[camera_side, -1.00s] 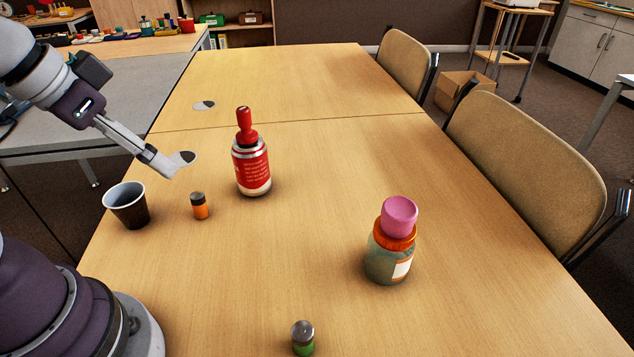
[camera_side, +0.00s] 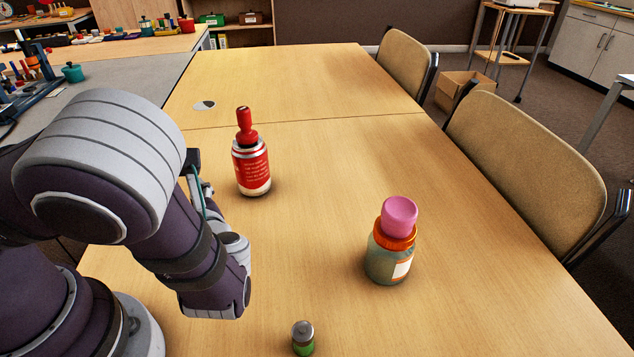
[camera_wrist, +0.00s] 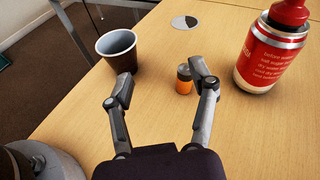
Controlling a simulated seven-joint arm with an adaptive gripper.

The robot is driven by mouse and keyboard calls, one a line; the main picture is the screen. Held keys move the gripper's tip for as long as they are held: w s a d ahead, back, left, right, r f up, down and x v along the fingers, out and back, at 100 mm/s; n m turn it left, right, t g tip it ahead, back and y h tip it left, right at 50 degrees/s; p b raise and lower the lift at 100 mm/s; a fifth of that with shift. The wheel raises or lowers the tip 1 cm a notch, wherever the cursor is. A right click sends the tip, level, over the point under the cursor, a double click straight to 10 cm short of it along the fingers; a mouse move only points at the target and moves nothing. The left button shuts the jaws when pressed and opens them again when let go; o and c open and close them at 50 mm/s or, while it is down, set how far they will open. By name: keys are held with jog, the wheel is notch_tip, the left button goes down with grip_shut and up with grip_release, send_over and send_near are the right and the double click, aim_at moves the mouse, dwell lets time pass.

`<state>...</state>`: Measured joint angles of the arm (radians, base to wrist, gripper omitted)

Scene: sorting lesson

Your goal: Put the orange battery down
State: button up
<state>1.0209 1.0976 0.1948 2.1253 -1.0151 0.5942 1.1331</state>
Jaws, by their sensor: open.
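The orange battery (camera_wrist: 183,79), with a dark top, stands upright on the wooden table in the wrist view. My gripper (camera_wrist: 160,80) is open, its two fingers spread apart. The battery is just beyond the tip of the right finger; whether they touch is not clear. The left finger points towards the dark cup. In the side view my arm hides the battery, and the fingers cannot be made out there.
A dark cup (camera_wrist: 117,50) stands left of the battery. A red bottle (camera_side: 251,165) stands to the right. A jar with a pink top (camera_side: 390,255) and a green battery (camera_side: 303,340) stand nearer the front. The table's (camera_side: 330,200) middle is clear.

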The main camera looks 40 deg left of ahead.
jog(key=f+m+t, duration=0.1)
jog(key=f, duration=0.1)
jog(key=w+f+m+t+y, duration=0.1)
jog(key=f+m, duration=0.1)
jog(key=f+m+t, duration=0.1)
jog(key=f+t, duration=0.1)
jog(key=f, duration=0.1)
jog(key=shift+w+d+f+m+y, duration=0.1)
jog(key=shift+w+d+m+y, duration=0.1)
jog(key=shift+w+m+y, duration=0.2)
jog(key=x, duration=0.7)
jog(key=shift+w, duration=0.15)
grip_shut()
